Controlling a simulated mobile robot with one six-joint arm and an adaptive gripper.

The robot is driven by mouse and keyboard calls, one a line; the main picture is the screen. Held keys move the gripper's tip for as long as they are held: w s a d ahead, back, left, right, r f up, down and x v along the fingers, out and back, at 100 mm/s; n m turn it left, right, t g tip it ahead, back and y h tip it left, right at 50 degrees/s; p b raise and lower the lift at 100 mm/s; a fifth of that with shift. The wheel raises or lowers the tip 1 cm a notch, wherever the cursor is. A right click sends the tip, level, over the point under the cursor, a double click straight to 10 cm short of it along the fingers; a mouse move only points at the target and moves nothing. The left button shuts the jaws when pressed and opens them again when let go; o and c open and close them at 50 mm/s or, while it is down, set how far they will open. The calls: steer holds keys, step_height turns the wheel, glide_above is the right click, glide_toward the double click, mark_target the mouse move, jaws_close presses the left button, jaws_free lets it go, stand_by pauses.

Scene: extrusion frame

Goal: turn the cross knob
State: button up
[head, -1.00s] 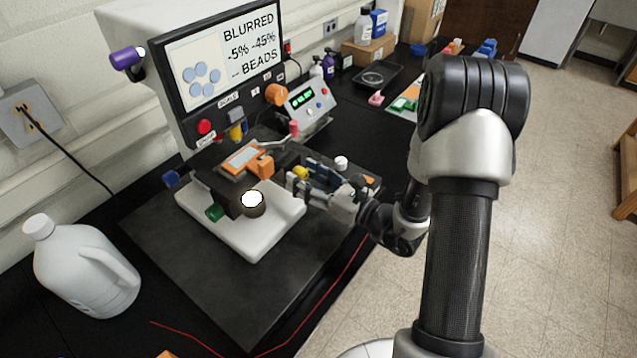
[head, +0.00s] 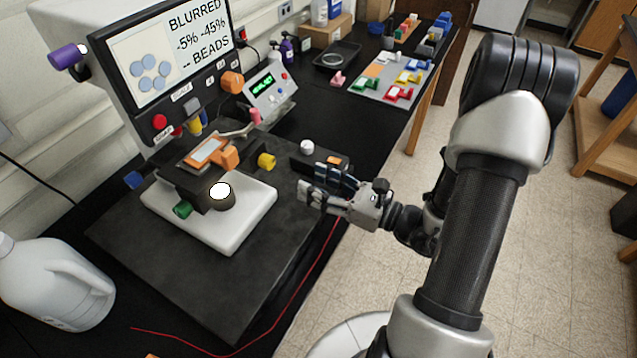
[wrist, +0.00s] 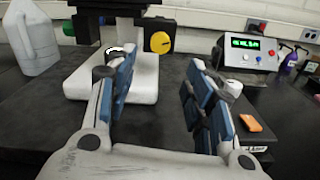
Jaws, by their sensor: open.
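No knob in view shows a clear cross shape, so I cannot tell which one is the cross knob. A round yellow knob (head: 266,160) with a dark mark sits at the right side of the microscope-like device; it is also in the wrist view (wrist: 160,42), beyond my fingers. Green (head: 182,210), blue (head: 133,180) and purple (head: 65,57) knobs and an orange one (head: 231,82) are on the same device. My gripper (head: 312,184) is open and empty, right of the yellow knob and apart from it. Its blue-padded fingers (wrist: 158,85) are spread in the wrist view.
A white-knobbed dark box (head: 318,160) with an orange piece stands close by my gripper. A white jug (head: 55,285) is at front left. A box with a green display (head: 268,87) stands behind. The dark mat (head: 225,285) in front of the white base is clear.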

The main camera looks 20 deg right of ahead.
steer(key=s+d+n, duration=0.3)
steer(key=s, duration=0.1)
steer(key=b, duration=0.3)
glide_toward(271, 163)
steer(key=shift+n, duration=0.4)
steer(key=x, duration=0.9)
steer(key=shift+w+a+f, duration=0.1)
steer(key=shift+w+a, duration=0.05)
steer(key=shift+w, duration=0.15)
steer(key=shift+c, duration=0.6)
steer(key=c, duration=0.9)
